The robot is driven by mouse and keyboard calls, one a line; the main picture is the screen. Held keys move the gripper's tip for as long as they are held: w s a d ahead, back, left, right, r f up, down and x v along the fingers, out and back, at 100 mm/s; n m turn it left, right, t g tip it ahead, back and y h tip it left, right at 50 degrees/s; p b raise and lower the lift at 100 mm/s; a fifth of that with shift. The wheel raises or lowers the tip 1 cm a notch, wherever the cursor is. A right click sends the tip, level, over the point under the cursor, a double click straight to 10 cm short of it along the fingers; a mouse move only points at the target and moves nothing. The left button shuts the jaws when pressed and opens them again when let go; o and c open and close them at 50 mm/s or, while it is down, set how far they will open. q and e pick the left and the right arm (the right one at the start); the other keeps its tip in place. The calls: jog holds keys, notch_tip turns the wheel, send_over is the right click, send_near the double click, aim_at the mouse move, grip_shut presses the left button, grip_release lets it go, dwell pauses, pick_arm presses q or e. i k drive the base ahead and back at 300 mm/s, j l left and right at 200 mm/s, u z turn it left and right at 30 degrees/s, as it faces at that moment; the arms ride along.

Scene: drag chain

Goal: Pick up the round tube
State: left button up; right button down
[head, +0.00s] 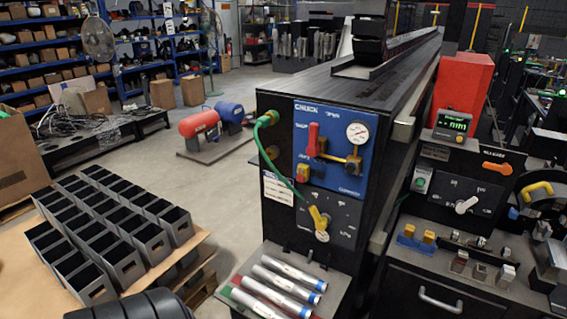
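Several round silver tubes (284,285) lie side by side on a small ledge (250,261) at the bottom centre of the head view, in front of the black machine cabinet. They are slanted, with their right ends lower in the picture. Some have blue bands near the right end. The nearest tubes are partly cut off by the lower picture edge. Neither of my grippers is in view, and no gripper touches the visible parts of the tubes.
The black cabinet (276,219) with a blue control panel (327,122) rises directly behind the tubes. Open grey boxes (124,262) fill a bench at left. A cluttered workbench (424,271) stands at right. Open floor (218,190) lies behind the boxes.

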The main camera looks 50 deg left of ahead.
aim_at(313, 299)
jog(key=u, duration=1.6)
jog(key=j, duration=0.1)
jog(key=i, duration=0.05)
